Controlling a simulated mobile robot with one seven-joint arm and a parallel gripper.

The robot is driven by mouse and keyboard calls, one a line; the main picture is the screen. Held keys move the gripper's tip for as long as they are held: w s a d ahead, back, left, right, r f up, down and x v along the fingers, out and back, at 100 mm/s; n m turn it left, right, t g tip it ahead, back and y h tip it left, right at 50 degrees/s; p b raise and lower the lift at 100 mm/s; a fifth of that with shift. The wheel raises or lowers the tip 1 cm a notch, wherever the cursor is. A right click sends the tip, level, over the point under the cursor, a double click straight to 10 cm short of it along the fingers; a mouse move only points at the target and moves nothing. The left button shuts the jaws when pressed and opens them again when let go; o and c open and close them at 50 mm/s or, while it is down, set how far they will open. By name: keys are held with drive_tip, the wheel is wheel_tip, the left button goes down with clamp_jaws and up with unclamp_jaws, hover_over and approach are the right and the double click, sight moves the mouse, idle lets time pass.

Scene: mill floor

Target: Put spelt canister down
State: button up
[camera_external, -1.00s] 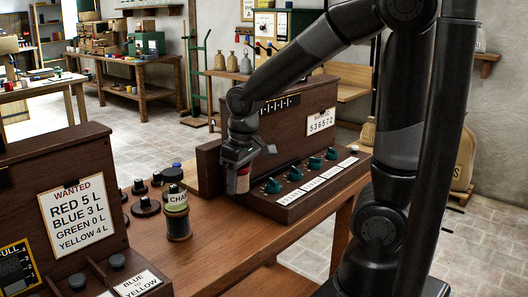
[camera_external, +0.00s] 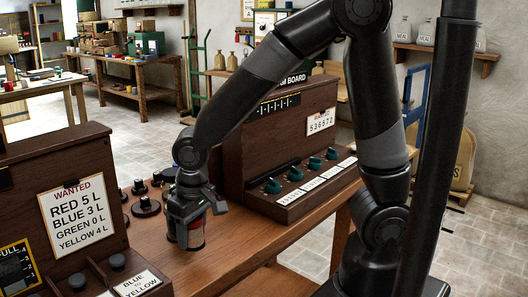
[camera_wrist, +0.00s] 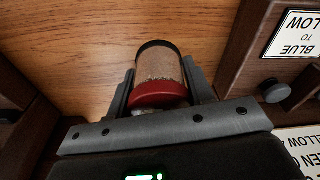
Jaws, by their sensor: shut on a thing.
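My gripper (camera_external: 188,212) points down over the wooden table and is shut on a canister (camera_external: 196,238). In the wrist view the canister (camera_wrist: 158,68) is clear-sided with a red lid, a dark far end and tan grain inside. The fingers stand on both sides of it. I see no readable label on it, so the name spelt cannot be confirmed. In the external view my gripper hides much of the canister. I cannot tell whether its base touches anything. The stacked jars with the CHAFF label, seen earlier, are hidden behind my gripper.
The wooden tabletop (camera_external: 240,245) is bare to the front right. A brown console with green knobs (camera_external: 262,150) stands behind on the right. A console with a WANTED sign (camera_external: 84,213) stands at the left. Several dark round weights (camera_external: 146,206) lie at the back left.

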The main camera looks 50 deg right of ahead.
sight(190, 267)
drive_tip(key=shift+a+f, duration=0.5)
drive_tip(key=shift+a, duration=0.35)
drive_tip(key=shift+f, duration=2)
drive_tip(key=shift+f, duration=0.15)
drive_tip(key=o, duration=1.1)
drive_tip(key=r, duration=0.4)
drive_tip(key=s+r, duration=0.1)
drive_tip(key=r, duration=0.7)
drive_tip(key=shift+s+d+r, duration=0.1)
drive_tip(key=shift+s+d, duration=0.05)
drive_tip(key=shift+s, duration=0.1)
